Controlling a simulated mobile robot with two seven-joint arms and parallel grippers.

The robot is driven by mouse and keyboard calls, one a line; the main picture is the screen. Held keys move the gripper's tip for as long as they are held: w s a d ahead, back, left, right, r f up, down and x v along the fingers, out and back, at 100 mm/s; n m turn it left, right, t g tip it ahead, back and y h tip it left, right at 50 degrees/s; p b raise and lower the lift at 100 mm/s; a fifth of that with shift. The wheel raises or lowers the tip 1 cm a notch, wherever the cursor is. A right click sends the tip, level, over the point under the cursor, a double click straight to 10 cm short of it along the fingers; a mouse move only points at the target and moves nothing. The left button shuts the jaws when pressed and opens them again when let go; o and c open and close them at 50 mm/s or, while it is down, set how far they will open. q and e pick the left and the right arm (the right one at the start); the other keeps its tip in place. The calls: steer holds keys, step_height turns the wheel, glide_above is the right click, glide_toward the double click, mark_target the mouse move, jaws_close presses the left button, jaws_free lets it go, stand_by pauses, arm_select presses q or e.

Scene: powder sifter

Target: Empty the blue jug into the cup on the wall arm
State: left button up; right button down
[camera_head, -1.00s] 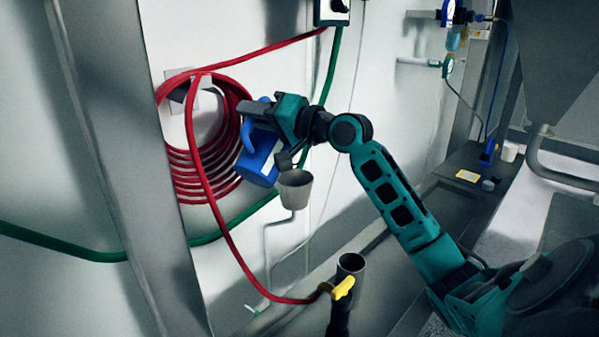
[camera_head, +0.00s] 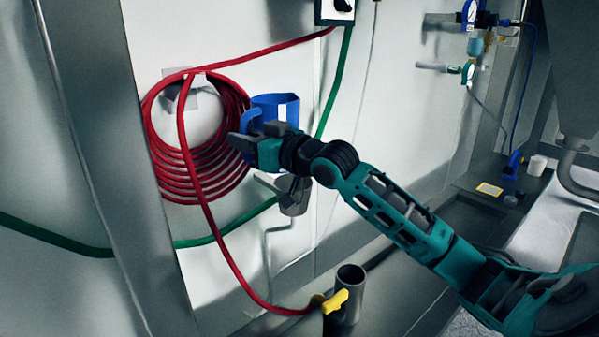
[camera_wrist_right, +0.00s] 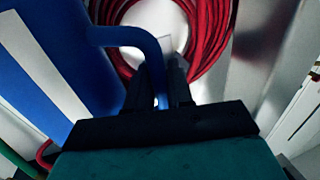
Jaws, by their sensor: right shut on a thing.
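The blue jug (camera_head: 275,105) is held up near the wall, close to upright, with its rim at the top and its handle to the left. My right gripper (camera_head: 243,145) is shut on the jug's handle. In the right wrist view, the handle (camera_wrist_right: 135,38) curves down between the fingers (camera_wrist_right: 163,88), and the jug's body with a white stripe fills the left side. The inside of the jug and cup cannot be seen. My left gripper is not in view.
A coiled red hose (camera_head: 195,190) hangs on the wall behind and left of the jug. A green hose (camera_head: 225,233) runs along the wall. A dark pipe with a yellow valve handle (camera_head: 336,301) stands below.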

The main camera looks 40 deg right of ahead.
steer(key=shift+a+r, duration=0.1)
steer(key=shift+a, duration=0.25)
steer(key=a+r+p, duration=0.1)
steer(key=a, duration=0.1)
steer(key=s+a+r+p, duration=0.1)
steer(key=a+r, duration=0.1)
steer(key=shift+s+a, duration=0.2)
steer(key=shift+a, duration=0.15)
steer(key=shift+f, duration=0.1)
stand_by(0.4)
